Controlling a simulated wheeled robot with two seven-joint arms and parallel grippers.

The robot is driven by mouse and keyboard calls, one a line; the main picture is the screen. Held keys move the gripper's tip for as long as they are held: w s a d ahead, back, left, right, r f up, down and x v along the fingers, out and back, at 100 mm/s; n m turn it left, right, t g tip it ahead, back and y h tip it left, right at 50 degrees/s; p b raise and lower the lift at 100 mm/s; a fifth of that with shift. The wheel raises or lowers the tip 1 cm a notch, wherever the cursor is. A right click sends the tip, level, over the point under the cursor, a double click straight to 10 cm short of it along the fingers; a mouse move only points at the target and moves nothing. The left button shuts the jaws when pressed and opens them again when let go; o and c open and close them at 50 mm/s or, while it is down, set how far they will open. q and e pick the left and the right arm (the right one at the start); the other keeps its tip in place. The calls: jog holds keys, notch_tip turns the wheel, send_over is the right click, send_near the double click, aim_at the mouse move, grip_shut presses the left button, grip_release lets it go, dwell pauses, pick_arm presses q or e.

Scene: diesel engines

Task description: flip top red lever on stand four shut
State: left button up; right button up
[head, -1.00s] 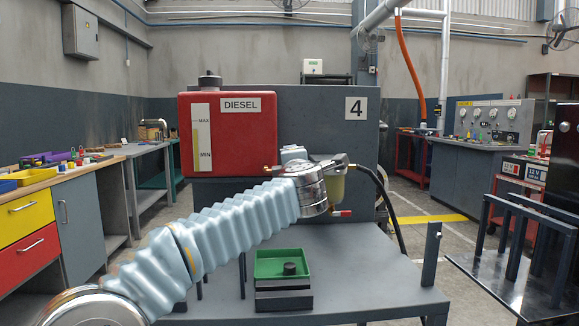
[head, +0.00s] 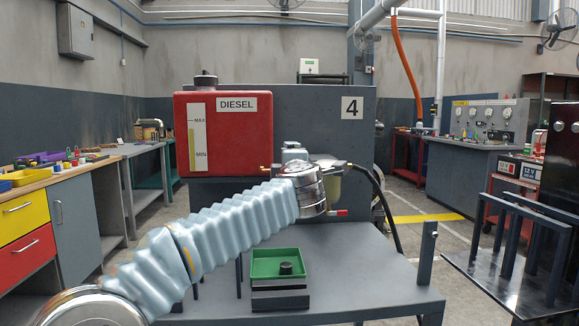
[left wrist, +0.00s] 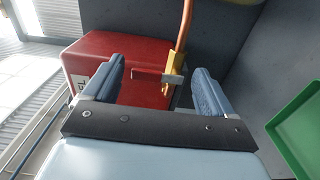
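Stand four (head: 352,130) carries a red diesel tank (head: 232,150). In the left wrist view the tank (left wrist: 130,50) lies behind a small red lever (left wrist: 148,76) on a brass valve (left wrist: 173,72) with an orange pipe. My left gripper (left wrist: 157,85) is open, with one blue-grey finger on each side of the lever and valve; I see no clear contact. In the head view my left wrist hides the fingers and this lever. A second red lever tip (head: 338,212) shows lower, right of my wrist. My right gripper is not in view.
A green tray (head: 278,277) holding a dark round piece stands on the stand's grey bench top (head: 375,270). A black hose (head: 378,190) curves down right of the filter. A workbench (head: 75,175) is at left, a dark metal frame (head: 515,240) at right.

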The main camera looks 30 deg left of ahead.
pick_arm(q)
jog(key=shift+o, duration=0.2)
jog(key=shift+s, duration=0.1)
jog(key=b+v, duration=0.2)
jog(key=v, duration=1.1)
jog(key=shift+s+d, duration=0.2)
jog(key=shift+d, duration=0.05)
